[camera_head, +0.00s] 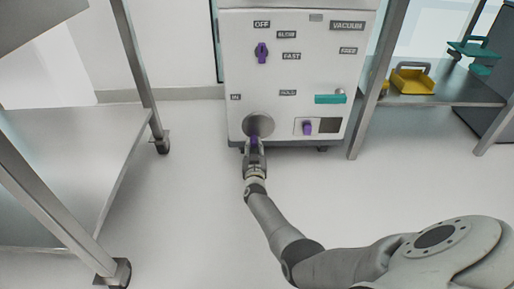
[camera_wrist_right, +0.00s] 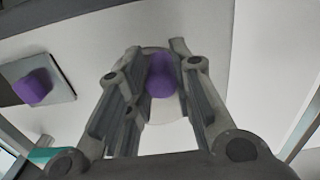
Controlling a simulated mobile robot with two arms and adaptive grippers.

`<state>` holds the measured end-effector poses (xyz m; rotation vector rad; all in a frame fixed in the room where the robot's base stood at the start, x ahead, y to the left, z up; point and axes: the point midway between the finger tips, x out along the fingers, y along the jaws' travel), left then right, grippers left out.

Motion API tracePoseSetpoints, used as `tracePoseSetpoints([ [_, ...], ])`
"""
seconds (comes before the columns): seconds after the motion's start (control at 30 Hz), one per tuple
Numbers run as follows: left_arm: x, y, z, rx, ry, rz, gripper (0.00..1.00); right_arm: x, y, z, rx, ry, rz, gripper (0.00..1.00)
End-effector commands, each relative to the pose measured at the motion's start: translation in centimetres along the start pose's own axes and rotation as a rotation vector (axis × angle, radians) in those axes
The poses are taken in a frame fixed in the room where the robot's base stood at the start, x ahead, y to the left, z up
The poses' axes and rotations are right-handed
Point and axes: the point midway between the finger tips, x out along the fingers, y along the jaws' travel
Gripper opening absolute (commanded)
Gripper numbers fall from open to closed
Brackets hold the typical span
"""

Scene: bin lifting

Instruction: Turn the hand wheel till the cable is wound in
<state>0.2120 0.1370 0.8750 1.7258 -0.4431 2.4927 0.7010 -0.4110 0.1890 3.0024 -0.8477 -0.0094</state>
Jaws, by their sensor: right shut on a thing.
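The hand wheel (camera_head: 258,122) is a round grey disc low on the front of a white cabinet (camera_head: 290,75). Its purple handle (camera_head: 254,141) is at the wheel's lower edge. My right gripper (camera_head: 254,149) reaches up from below and is shut on this handle. In the right wrist view the purple handle (camera_wrist_right: 162,76) stands between the two fingers of the right gripper (camera_wrist_right: 157,62), with the pale wheel (camera_wrist_right: 165,108) behind it. The fingers hide part of the wheel. I see no cable. My left gripper is not in view.
The cabinet also has a purple knob (camera_head: 261,53), a teal handle (camera_head: 330,99) and a small purple switch (camera_head: 307,128). A metal table (camera_head: 75,160) stands left. A shelf (camera_head: 440,93) with a yellow dustpan (camera_head: 412,82) stands right. The floor between is clear.

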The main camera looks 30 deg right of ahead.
Motion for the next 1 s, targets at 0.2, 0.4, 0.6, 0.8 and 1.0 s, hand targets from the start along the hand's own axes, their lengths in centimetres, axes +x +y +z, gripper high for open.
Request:
tracePoseSetpoints([
  [0.2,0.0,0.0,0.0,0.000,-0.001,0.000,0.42,0.0,-1.1,-0.5,0.209,-0.001,-0.001,0.00],
  [0.4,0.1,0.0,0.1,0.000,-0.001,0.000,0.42,-0.1,-1.9,-1.1,0.399,-0.002,-0.001,0.00],
  [0.6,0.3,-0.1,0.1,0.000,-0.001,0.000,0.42,-0.1,-2.6,-1.9,0.588,-0.002,-0.001,0.00],
  [0.8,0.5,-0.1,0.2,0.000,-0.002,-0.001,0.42,-0.1,-3.1,-2.7,0.762,-0.003,-0.001,0.00],
  [1.0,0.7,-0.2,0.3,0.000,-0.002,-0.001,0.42,-0.1,-3.3,-3.4,0.899,-0.002,-0.001,0.00],
])
